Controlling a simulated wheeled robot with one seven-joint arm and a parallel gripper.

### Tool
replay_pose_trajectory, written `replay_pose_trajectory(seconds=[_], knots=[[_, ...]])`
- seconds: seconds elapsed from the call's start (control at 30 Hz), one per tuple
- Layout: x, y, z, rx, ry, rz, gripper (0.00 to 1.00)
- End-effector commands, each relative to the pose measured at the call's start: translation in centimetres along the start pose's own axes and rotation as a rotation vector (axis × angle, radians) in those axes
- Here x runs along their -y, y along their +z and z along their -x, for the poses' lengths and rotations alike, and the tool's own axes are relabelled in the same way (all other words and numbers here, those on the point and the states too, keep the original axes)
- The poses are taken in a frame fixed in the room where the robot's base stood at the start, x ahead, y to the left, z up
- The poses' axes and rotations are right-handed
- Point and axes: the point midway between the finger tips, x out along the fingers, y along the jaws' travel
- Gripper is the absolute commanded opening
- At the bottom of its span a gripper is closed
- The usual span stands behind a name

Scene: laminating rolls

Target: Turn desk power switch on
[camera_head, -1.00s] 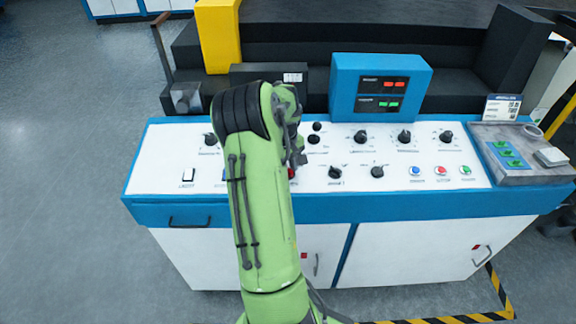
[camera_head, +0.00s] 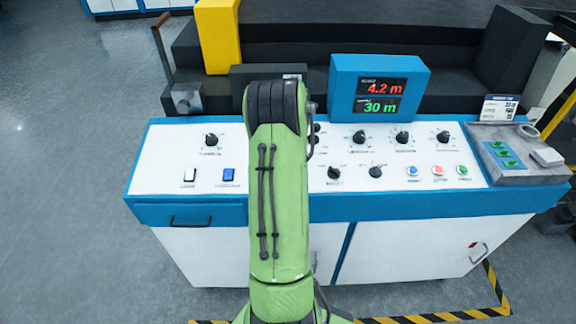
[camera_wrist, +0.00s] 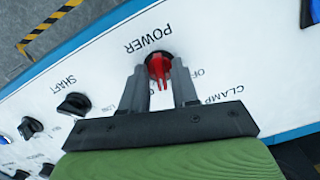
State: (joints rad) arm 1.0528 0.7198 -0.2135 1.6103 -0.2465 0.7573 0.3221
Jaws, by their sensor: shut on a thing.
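The power switch (camera_wrist: 158,70) is a red rotary knob on a black base, beside the label POWER on the white desk panel, in the wrist view. My gripper (camera_wrist: 158,88) has its two grey fingers on either side of the red knob and is shut on it. In the head view my green arm hides the power switch and the gripper. The desk display (camera_head: 380,95) is lit and reads 4.2 m in red and 30 m in green.
The black SHAFT knob (camera_wrist: 74,104) is left of my gripper in the wrist view. White (camera_head: 190,175) and blue (camera_head: 228,174) rocker switches sit left of my arm.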

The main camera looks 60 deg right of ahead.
Motion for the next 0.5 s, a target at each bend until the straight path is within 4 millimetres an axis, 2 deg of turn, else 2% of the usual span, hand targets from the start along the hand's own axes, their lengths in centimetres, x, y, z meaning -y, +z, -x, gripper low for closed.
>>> replay_pose_trajectory(seconds=[0.5], knots=[[-0.11, -0.11, 0.12, -0.005, -0.053, -0.407, 0.0]])
